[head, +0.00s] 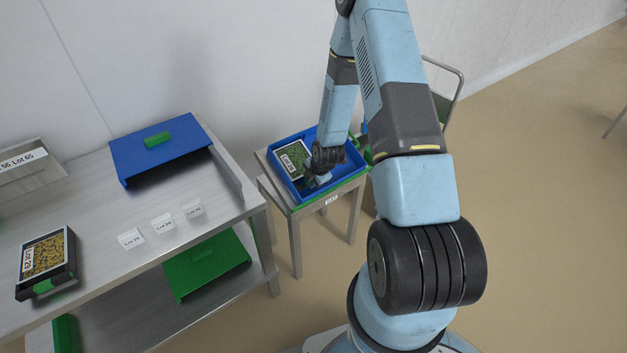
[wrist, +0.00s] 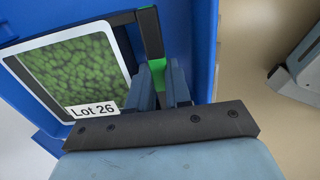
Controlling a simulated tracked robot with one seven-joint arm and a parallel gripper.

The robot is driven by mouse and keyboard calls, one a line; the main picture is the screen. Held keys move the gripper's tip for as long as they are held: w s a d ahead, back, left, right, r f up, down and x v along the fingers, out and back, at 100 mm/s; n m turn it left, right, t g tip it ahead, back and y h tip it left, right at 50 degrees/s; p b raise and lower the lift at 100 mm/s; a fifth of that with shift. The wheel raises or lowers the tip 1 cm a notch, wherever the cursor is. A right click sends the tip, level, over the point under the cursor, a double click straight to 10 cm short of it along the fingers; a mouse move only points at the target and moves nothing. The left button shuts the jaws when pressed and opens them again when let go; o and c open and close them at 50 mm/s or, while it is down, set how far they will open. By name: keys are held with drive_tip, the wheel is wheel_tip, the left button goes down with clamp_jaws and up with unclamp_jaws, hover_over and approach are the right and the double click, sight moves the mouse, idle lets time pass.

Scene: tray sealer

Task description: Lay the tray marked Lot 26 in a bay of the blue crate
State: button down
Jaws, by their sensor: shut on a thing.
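The tray marked Lot 26 (head: 293,157), with green contents under a pale-edged film, is inside the outline of the blue crate (head: 346,174) at its left part. It also shows in the wrist view (wrist: 75,68), where its label reads Lot 26. My gripper (wrist: 164,80) is at the tray's right side, its fingers closed around a green piece beside a dark bar, which looks like the tray's handle. In the head view my gripper (head: 316,179) is low in the crate, partly hidden by my wrist. I cannot tell whether the tray's underside touches the crate floor.
The crate stands on a small table (head: 295,240) beside the steel bench (head: 95,210). On the bench are a tray marked Lot 29 (head: 45,258), a blue cover with a green handle (head: 160,150) and several lot cards (head: 163,223).

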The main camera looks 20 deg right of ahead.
idle(0.4)
drive_tip(key=c, duration=1)
unclamp_jaws()
drive_tip(key=shift+c, duration=0.2)
drive_tip(key=shift+c, duration=1.3)
drive_tip(key=shift+s, duration=0.1)
drive_tip(key=v, duration=0.7)
